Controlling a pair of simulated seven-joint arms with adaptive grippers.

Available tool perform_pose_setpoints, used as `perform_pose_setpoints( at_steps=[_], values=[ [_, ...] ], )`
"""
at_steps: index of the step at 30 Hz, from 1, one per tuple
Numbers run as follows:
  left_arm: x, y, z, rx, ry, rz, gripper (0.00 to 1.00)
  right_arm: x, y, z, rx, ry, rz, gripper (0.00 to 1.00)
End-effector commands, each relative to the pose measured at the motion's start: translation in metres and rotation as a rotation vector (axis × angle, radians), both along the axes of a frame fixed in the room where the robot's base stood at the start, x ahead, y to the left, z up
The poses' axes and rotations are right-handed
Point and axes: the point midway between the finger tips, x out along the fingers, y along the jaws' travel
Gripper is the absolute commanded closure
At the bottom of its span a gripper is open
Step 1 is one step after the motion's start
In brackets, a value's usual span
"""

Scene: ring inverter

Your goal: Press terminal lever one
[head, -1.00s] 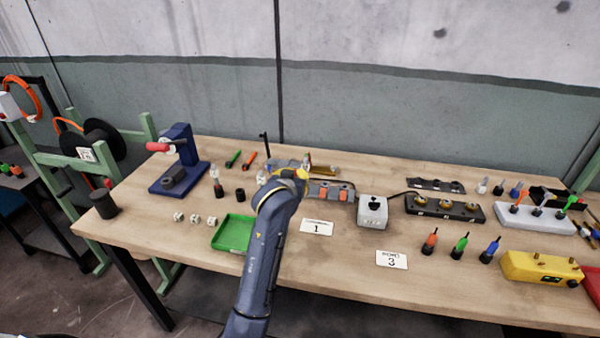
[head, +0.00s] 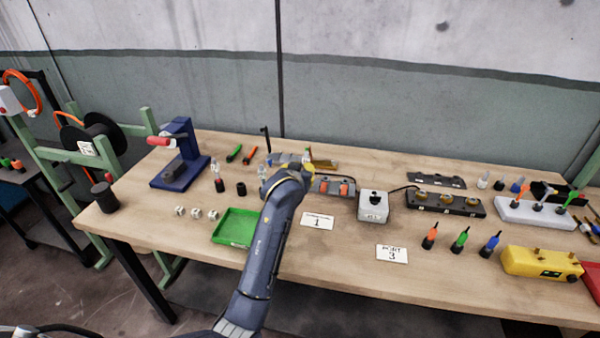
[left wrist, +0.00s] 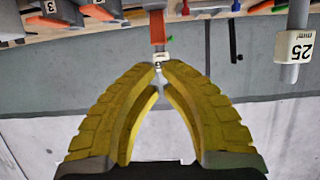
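The terminal block (head: 334,184) with orange levers stands near the middle of the bench in the head view, behind the card marked 1 (head: 317,221). My left arm reaches up beside it and largely hides the gripper there. In the left wrist view my left gripper (left wrist: 159,69) has its yellow fingertips together, with nothing clearly held. An orange lever (left wrist: 157,28) appears just beyond the tips, with a small white piece below it. I cannot tell whether the tips touch it. My right gripper is not in view.
A green tray (head: 235,228) lies left of my arm. A grey box with a black knob (head: 373,206) stands right of the terminal block. A blue press (head: 182,155) is at the left. A tube marked 25 (left wrist: 292,45) shows at right in the wrist view.

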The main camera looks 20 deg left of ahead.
Motion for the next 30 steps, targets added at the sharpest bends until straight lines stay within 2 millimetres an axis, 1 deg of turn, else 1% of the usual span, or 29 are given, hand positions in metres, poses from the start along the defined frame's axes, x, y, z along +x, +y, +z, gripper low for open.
perform_pose_setpoints(
  at_steps=[1,6,12,18,28,30],
  values=[
    [0.007,0.001,-0.003,0.002,0.002,0.0,1.0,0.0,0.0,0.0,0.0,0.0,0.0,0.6],
    [0.026,0.003,-0.01,0.0,0.001,0.001,1.0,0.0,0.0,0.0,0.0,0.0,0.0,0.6],
    [0.04,0.004,-0.016,0.001,0.0,0.001,1.0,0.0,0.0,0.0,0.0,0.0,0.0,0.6],
    [0.045,0.004,-0.018,0.0,0.0,0.0,1.0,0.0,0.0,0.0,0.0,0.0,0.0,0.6],
    [0.045,0.005,-0.018,0.0,0.0,0.001,1.0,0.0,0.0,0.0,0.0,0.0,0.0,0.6],
    [0.043,0.009,-0.019,0.0,-0.006,0.008,1.0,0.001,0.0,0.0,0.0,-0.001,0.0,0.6]
  ],
)
